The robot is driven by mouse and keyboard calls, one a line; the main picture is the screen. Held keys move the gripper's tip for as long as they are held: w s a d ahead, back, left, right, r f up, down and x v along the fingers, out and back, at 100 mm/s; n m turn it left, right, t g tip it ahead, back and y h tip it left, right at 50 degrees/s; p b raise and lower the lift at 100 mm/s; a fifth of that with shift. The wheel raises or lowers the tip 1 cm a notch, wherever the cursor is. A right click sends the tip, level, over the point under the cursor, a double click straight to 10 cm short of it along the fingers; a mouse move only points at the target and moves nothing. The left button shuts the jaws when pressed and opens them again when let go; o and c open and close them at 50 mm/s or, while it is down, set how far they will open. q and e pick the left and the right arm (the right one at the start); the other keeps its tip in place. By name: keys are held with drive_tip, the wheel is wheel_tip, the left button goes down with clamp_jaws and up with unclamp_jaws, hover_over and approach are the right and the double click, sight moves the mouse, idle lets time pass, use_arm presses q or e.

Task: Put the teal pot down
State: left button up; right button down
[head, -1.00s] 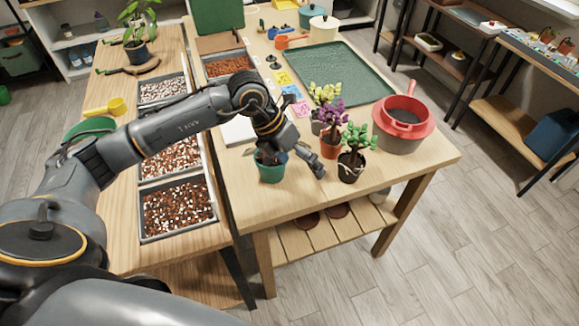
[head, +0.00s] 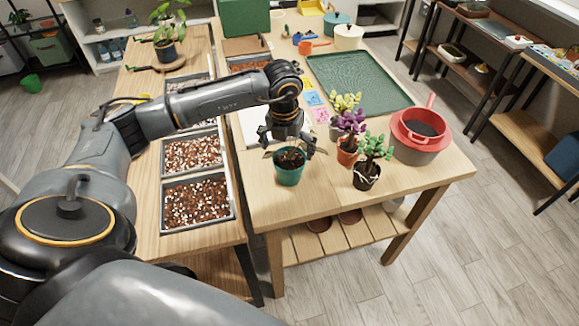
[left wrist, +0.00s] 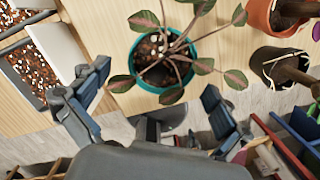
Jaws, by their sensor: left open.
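The teal pot (head: 289,175) stands upright on the wooden table near its front edge, with dark soil inside. In the left wrist view the teal pot's rim (left wrist: 133,50) circles soil and a plant with dark, pink-veined leaves. My left gripper (head: 287,143) is just behind and above the pot in the head view. In the left wrist view my left gripper (left wrist: 155,84) has its fingers spread wide, with nothing between them and the pot beyond the fingertips. The pot appears apart from the fingers. My right gripper is not in view.
To the pot's right stand a terracotta pot with a purple plant (head: 348,158), a dark pot with a green plant (head: 367,180) and a red-rimmed pot (head: 420,150). A green tray (head: 360,85) lies behind. Substrate trays (head: 197,228) are at left. The table's front right is clear.

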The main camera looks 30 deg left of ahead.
sight(290, 161)
use_arm(q)
drive_tip(key=f, duration=0.1)
drive_tip(key=f+p, duration=0.1)
drive_tip(key=f, duration=0.2)
drive_tip(key=shift+w+f+p, duration=0.2)
drive_tip(key=shift+w+p, duration=0.15)
drive_tip(key=shift+w, duration=0.05)
drive_tip(key=shift+f, duration=0.3)
drive_tip(key=c, duration=1.4)
drive_tip(key=shift+c, duration=0.2)
drive_tip(key=shift+w+r, duration=0.1)
drive_tip(key=shift+r, duration=0.05)
